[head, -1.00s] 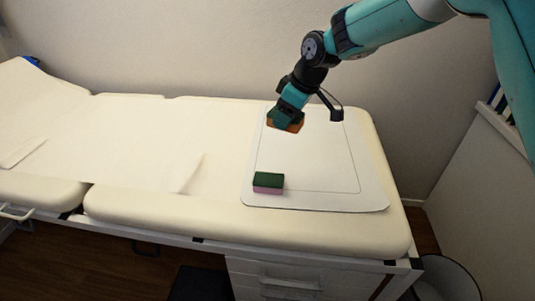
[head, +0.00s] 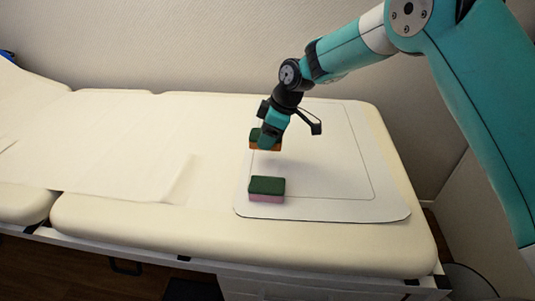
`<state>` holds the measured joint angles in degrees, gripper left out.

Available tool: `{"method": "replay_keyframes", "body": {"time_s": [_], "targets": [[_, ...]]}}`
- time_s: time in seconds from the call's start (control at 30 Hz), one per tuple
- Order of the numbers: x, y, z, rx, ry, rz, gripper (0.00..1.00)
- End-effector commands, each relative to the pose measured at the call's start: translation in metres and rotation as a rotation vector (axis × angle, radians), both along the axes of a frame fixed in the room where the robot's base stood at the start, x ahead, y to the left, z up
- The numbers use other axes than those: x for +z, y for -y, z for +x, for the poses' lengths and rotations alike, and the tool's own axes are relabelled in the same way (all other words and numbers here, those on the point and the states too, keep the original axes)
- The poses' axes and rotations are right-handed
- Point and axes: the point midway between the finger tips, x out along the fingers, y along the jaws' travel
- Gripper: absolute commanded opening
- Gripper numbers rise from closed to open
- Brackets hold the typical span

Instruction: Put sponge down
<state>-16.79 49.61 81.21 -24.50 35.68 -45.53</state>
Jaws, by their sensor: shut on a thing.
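My gripper (head: 267,140) is shut on a sponge with a dark green top and an orange body (head: 258,146). The gripper hides part of this sponge. It appears to be held above the mat, near the mat's left edge; the exact height is hard to tell. A second sponge, green on top and pink below (head: 266,190), lies on the white mat (head: 330,208) near its front left corner. The held sponge is behind this pink sponge in the picture and apart from it.
The mat lies on the right end of a cream padded couch (head: 120,228). A white paper sheet (head: 130,150) covers the couch to the left. The mat's middle and right are clear. A wall stands behind the couch.

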Motion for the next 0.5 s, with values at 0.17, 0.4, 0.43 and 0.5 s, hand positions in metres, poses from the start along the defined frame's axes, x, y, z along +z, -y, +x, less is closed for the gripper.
{"method": "replay_keyframes", "body": {"time_s": [0.17, 0.4, 0.43, 0.5], "targets": [[-0.016, 0.001, 0.0, -0.002, 0.0, 0.0, 0.33], [-0.048, 0.001, 0.0, -0.001, -0.003, 0.0, 0.33], [-0.052, 0.001, 0.0, -0.002, -0.003, 0.0, 0.33], [-0.058, 0.001, 0.0, -0.002, -0.001, 0.0, 0.33]]}}
